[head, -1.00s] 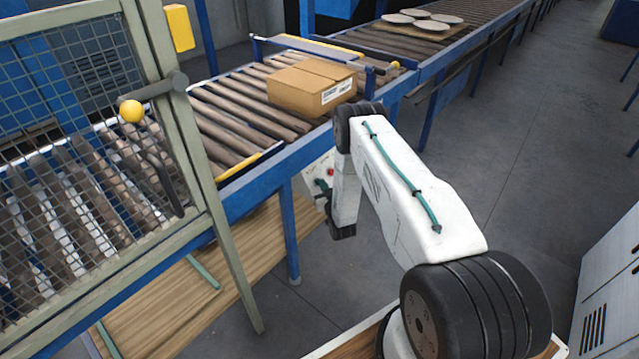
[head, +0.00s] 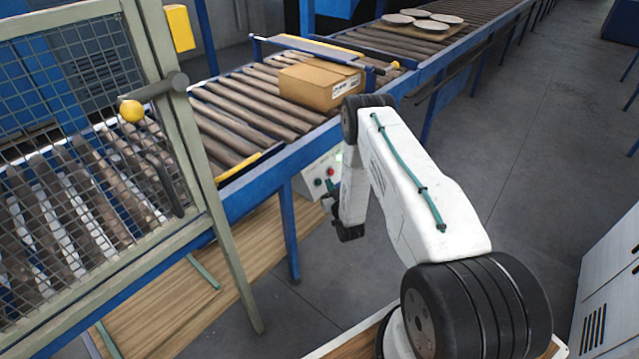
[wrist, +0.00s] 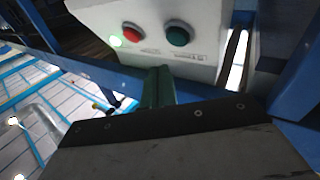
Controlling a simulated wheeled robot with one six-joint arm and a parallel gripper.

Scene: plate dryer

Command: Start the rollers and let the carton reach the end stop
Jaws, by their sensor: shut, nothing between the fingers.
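The brown carton (head: 318,84) with a white label sits on the conveyor rollers (head: 245,118), close to a blue bar (head: 320,47) across the line; I cannot tell whether they touch. The white control box (head: 315,178) hangs on the conveyor's near side. No contact with a button shows.
A mesh gate (head: 80,150) with a yellow knob stands at the left. Pale round plates (head: 424,19) lie on a board farther along the line. The grey floor (head: 510,150) at right is open.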

